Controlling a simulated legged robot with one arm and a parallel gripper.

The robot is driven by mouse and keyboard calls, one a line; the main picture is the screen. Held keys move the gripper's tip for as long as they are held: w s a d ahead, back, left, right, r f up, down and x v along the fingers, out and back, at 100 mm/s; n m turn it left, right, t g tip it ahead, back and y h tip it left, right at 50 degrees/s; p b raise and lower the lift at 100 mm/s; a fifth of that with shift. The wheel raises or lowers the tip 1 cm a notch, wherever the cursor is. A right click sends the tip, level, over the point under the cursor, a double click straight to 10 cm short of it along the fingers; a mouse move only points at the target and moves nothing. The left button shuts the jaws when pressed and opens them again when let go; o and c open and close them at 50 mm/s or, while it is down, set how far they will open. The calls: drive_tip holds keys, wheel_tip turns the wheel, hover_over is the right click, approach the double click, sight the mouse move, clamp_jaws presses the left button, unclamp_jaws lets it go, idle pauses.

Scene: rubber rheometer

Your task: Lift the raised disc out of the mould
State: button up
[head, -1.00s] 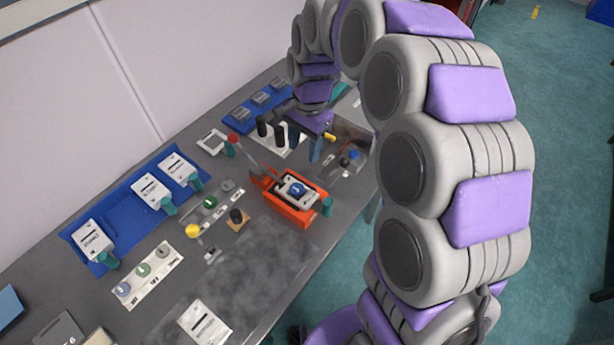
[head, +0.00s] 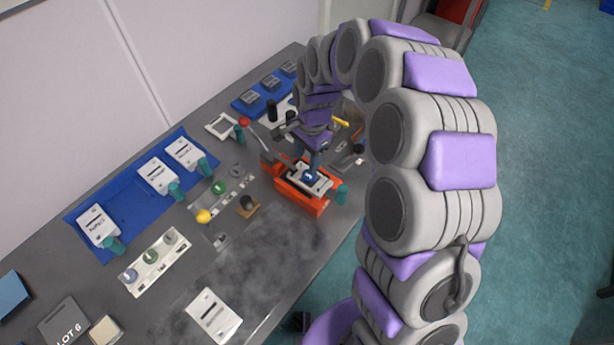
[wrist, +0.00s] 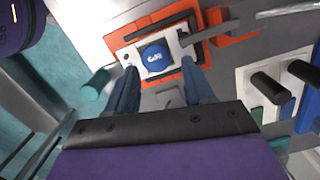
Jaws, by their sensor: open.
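The blue disc (wrist: 156,59) has white lettering and sits in the light-coloured mould (wrist: 131,57), which rests in an orange-red holder (wrist: 201,22). In the head view the disc (head: 309,176) shows just below my gripper (head: 313,162), in the mould (head: 322,186) on the orange-red holder (head: 300,197). My gripper (wrist: 160,80) is open. I cannot tell how far the fingertips are above the mould.
A teal handle (head: 341,194) sticks out at the holder's right, and a red-knobbed lever (head: 243,122) stands behind it. Black-topped posts (wrist: 282,92) stand close right in the wrist view.

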sight(309, 175)
drive_tip(key=shift+a+f, duration=0.1)
drive_tip(key=shift+f, duration=0.1)
drive_tip(key=f, duration=0.1)
drive_tip(key=d+f+b, duration=0.1)
drive_tip(key=f, duration=0.1)
drive_tip(key=d+f, duration=0.1)
drive_tip(key=shift+s+f+b, duration=0.1)
drive_tip(key=shift+f+b, duration=0.25)
drive_tip(key=shift+a+f, duration=0.1)
drive_tip(key=shift+f, duration=0.1)
drive_tip(key=shift+a, duration=0.65)
drive_tip(key=shift+c, duration=0.8)
drive_tip(key=shift+d, duration=0.2)
drive_tip(key=c, duration=0.3)
drive_tip(key=shift+d, duration=0.35)
drive_tip(key=shift+c, duration=1)
drive_tip(key=shift+a+r, duration=0.1)
drive_tip(key=shift+r, duration=0.05)
